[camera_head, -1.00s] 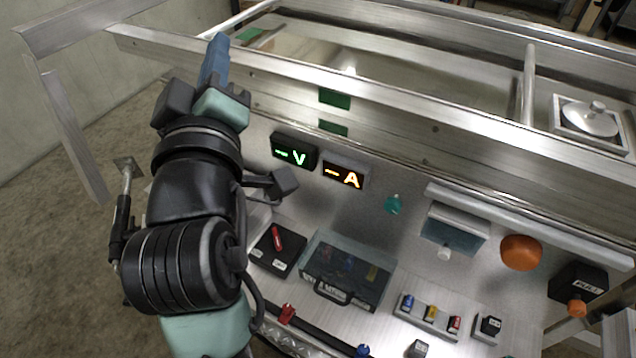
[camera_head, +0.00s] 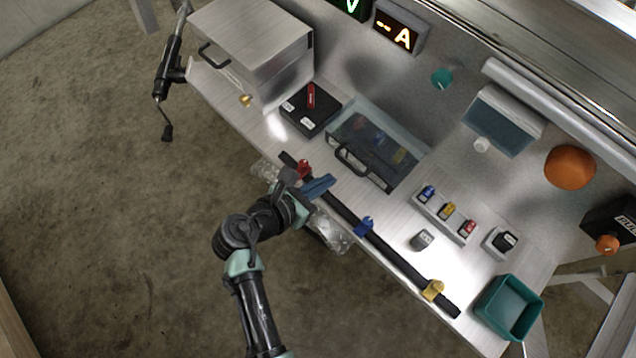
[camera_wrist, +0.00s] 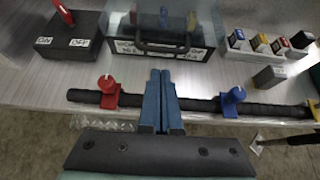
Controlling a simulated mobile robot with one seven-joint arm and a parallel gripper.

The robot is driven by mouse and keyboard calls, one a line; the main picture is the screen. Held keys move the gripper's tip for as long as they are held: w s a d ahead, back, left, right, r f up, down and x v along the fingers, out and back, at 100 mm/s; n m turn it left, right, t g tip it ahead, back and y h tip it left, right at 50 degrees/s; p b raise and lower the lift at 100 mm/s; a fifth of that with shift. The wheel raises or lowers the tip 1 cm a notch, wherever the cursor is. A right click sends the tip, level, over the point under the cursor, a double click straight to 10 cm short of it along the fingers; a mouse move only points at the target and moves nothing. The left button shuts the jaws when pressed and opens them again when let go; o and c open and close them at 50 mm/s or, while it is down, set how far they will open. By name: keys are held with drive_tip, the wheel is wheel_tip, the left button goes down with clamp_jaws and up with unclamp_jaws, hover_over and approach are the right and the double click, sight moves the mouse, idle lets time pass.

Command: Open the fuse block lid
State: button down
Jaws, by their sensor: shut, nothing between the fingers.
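The fuse block with its clear tinted lid (camera_head: 404,132) sits on the metal bench top, and its lid is down. A black handle (camera_head: 350,159) stands on the lid's front side. In the wrist view the lid handle (camera_wrist: 160,46) is straight ahead, beyond my fingertips. Coloured fuses show dimly through the lid. My gripper (camera_head: 319,185) is at the bench's front edge, short of the handle and apart from it. In the wrist view my blue gripper fingers (camera_wrist: 159,78) are together and empty, pointing toward the handle.
A black rail with a red clamp (camera_head: 303,169), a blue clamp (camera_head: 364,226) and a yellow clamp (camera_head: 433,290) runs along the front edge. A switch box (camera_head: 310,108) is left of the fuse block. A fuse rack (camera_head: 446,212) and green bin (camera_head: 509,307) are to the right.

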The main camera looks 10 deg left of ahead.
drive_tip(key=x, duration=0.5)
drive_tip(key=shift+w+d+f+b, duration=0.1)
drive_tip(key=shift+w+b, duration=0.05)
drive_tip(key=shift+b, duration=0.25)
drive_tip(key=shift+r, duration=0.2)
drive_tip(key=p, duration=0.2)
drive_tip(key=shift+r+g+p, duration=0.3)
drive_tip(key=shift+r, duration=0.1)
